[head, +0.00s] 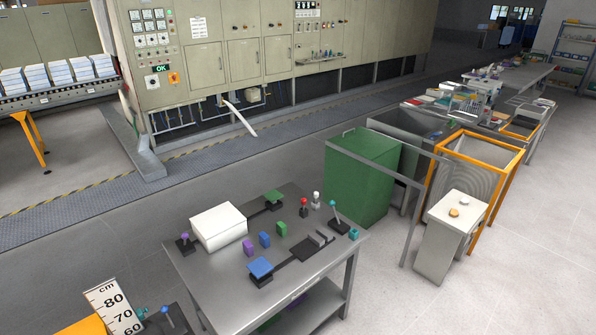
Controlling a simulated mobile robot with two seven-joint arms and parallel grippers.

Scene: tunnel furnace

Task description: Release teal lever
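Neither of my grippers shows in the head view.
The table also holds a white box (218,226), a purple-knobbed lever (185,240), a red-knobbed lever (304,203), a white-knobbed lever (316,199) and coloured blocks. A green cabinet (362,175) stands close behind. Open floor lies right of the table.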

